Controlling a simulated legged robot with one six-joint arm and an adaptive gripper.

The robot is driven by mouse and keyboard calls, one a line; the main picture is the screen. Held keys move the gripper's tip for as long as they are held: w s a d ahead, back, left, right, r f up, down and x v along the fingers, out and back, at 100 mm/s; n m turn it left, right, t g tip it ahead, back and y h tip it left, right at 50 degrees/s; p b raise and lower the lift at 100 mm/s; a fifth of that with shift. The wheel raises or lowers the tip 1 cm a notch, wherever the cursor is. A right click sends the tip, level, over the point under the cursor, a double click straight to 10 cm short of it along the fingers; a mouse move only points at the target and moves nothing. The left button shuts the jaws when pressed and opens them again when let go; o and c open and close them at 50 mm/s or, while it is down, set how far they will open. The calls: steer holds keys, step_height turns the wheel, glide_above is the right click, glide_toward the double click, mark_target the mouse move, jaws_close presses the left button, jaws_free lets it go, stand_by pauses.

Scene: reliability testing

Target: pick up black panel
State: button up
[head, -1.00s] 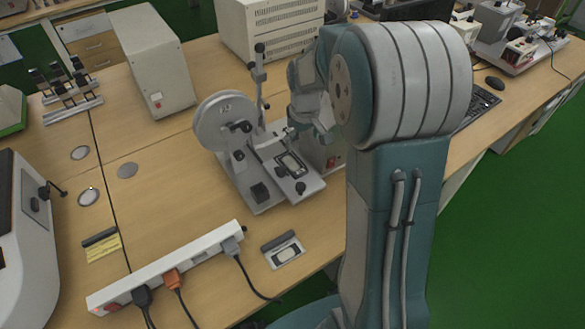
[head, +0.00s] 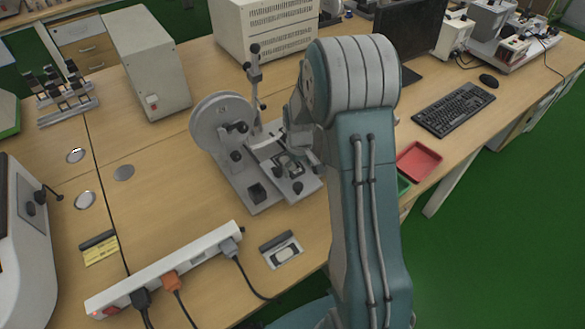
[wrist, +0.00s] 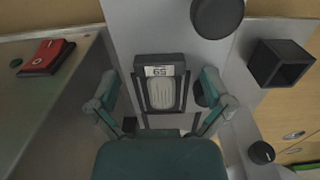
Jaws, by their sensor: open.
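A black panel (wrist: 160,67) with a white label, reading "59" upside down, is in the middle of the wrist view. A pale oval piece in a dark frame shows just below its label. It sits on the grey test machine (head: 255,180), and in the head view the panel (head: 290,170) is partly hidden by my gripper. My gripper (wrist: 161,85) is open, with one finger left and one right of the panel. I cannot tell whether they touch it. In the head view my gripper (head: 292,155) is low over the machine's plate.
A round wheel (head: 222,122) and an upright post (head: 255,85) stand close by on the machine. A grey panel (head: 282,252) and a yellow panel (head: 101,250) lie on the table. A power strip (head: 170,268), keyboard (head: 455,109) and red tray (head: 418,161) are around.

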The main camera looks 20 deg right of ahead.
steer(key=shift+f, duration=0.75)
steer(key=c, duration=1)
steer(key=shift+r, duration=0.7)
steer(key=shift+s+a+r, duration=0.3)
steer(key=shift+s+r, duration=1.65)
steer(key=shift+s, duration=0.35)
steer(key=shift+s+a+r, duration=0.25)
steer(key=shift+s+r, duration=1.7)
steer(key=shift+s, duration=0.4)
steer(key=shift+s+a+r, duration=0.3)
steer(key=shift+s+r, duration=1.65)
steer(key=shift+s, duration=0.35)
